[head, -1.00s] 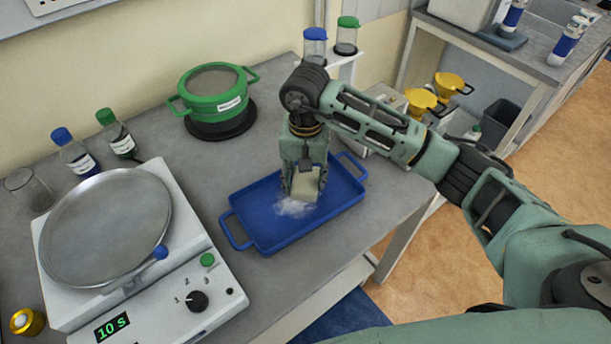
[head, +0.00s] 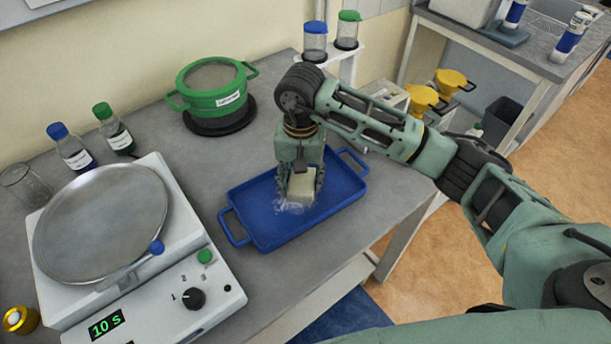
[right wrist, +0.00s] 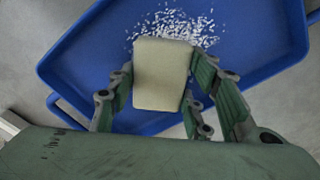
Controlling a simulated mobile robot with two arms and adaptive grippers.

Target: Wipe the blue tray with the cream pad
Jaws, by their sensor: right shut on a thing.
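The blue tray (head: 340,200) lies on the grey bench, with a handle at each end. My right gripper (head: 300,188) is over the middle of the tray, pointing down, shut on the cream pad (head: 301,184). In the right wrist view the cream pad (right wrist: 162,75) sits between the two fingers, over the blue tray (right wrist: 265,50). White powder (right wrist: 175,24) lies on the tray floor beside the pad; in the head view the powder (head: 288,207) shows at the pad's lower left. I cannot tell whether the pad touches the tray floor. My left gripper is not in view.
A white scale-like device (head: 150,290) with a round metal plate stands left of the tray. A green pot (head: 213,90) stands behind on a dark base. Two capped bottles (head: 72,148) stand at the back left. Bare bench (head: 225,160) lies between pot and tray.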

